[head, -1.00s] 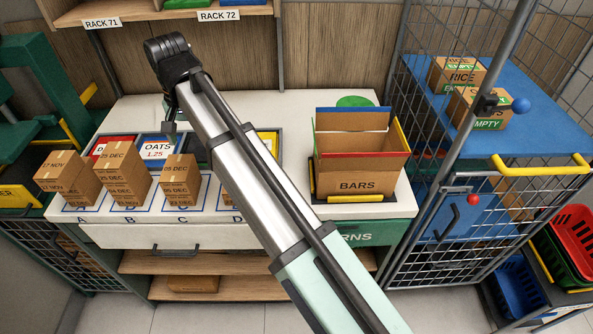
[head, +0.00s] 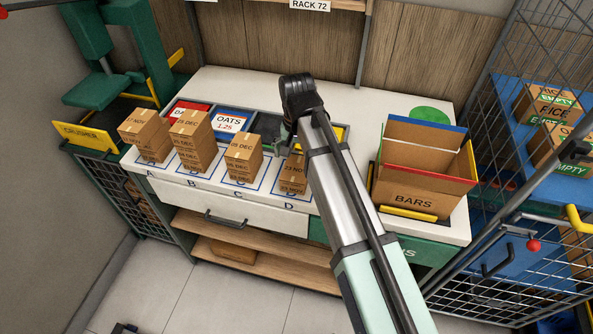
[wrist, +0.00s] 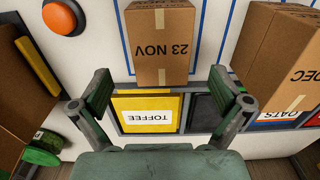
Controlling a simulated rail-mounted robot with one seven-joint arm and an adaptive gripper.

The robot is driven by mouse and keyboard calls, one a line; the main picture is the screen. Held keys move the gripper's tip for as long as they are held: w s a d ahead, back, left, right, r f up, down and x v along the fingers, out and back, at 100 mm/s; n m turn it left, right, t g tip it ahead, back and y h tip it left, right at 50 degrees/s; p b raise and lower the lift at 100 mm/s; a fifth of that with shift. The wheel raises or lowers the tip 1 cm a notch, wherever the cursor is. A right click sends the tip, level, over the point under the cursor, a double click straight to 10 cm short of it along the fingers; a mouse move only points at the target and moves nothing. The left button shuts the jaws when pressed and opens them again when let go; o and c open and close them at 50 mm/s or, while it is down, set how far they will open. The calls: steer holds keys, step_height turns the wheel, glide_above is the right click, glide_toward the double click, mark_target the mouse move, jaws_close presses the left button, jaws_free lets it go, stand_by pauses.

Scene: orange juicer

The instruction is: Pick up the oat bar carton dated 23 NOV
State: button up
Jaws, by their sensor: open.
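The brown carton printed 23 NOV (wrist: 162,45) shows in the wrist view, its print upside down and a pale tape strip down its middle. In the head view a stack (head: 293,180) in lane D reads 23 NO, partly hidden by my arm. My gripper (wrist: 159,76) is open and empty. Its two fingers stand apart, left and right of the carton's near edge in the wrist picture, and I see no grip on it. In the head view my gripper (head: 284,138) is behind the lane D stack, and its fingers are partly hidden.
The 05 DEC stack (head: 242,160) stands in lane C, with more cartons in lanes A and B. Bins labelled TOFFEE (wrist: 148,98) and OATS (head: 232,120) lie behind. The open BARS box (head: 412,200) stands to the right. An orange button (wrist: 60,18) shows in the wrist view.

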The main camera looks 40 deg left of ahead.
mark_target(296, 168)
steer(key=shift+f+p, duration=1.4)
steer(key=shift+f, duration=2.05)
steer(key=c, duration=1.2)
